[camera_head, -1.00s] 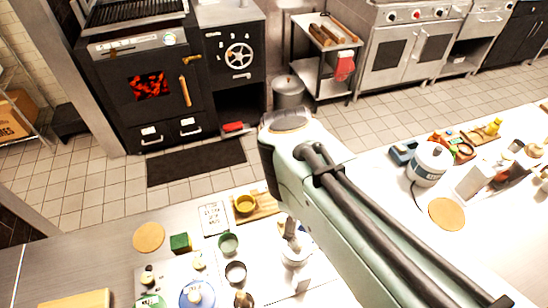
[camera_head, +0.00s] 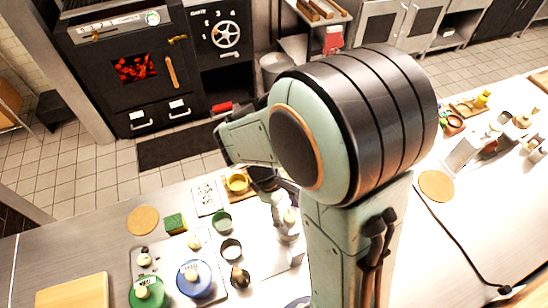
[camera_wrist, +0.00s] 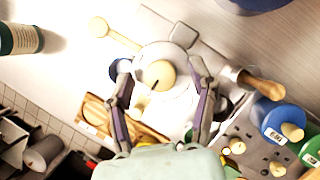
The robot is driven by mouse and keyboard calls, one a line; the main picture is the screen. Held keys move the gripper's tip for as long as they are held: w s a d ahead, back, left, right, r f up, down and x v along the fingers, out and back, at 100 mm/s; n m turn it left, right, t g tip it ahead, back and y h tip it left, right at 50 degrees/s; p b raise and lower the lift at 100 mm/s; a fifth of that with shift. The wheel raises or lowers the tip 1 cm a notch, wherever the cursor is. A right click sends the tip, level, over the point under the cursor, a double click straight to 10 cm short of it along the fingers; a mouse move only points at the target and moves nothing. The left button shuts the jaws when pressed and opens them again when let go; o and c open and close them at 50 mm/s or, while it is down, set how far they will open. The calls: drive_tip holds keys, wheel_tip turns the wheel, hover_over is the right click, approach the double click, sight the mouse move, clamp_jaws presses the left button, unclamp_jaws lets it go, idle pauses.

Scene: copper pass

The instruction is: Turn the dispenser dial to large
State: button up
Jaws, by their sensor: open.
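In the wrist view a round white device (camera_wrist: 180,102) with a pale round knob (camera_wrist: 158,75) on top lies below my gripper (camera_wrist: 160,69). The knob has a dark pointer line. It appears to be the dispenser dial, but I cannot read any size marks. My gripper is open, with its two fingers on either side of the knob; I cannot tell whether they touch it. In the head view a white device (camera_head: 289,226) stands on the counter beside my arm, partly hidden by it. My gripper's fingertips are not clear there.
A bottle (camera_wrist: 20,39) lies at the wrist view's upper left. An oven (camera_head: 136,70) stands beyond the counter.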

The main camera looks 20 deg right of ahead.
clamp_jaws()
drive_tip(key=shift+m, duration=0.3)
drive_tip(key=m+g+y, duration=0.1)
drive_tip(key=m, duration=0.2)
drive_tip(key=shift+d+m, duration=0.1)
drive_tip(key=shift+m, duration=0.3)
drive_tip(key=m+y, duration=0.2)
drive_tip(key=m, duration=0.2)
drive_tip(key=m+y, duration=0.2)
drive_tip(key=m, duration=0.3)
drive_tip(key=shift+d, duration=0.1)
drive_tip(key=m, duration=0.2)
drive_tip(key=m+t+y, duration=0.1)
drive_tip(key=m, duration=0.1)
drive_tip(key=shift+m+y, duration=0.3)
drive_tip(key=shift+m, duration=0.1)
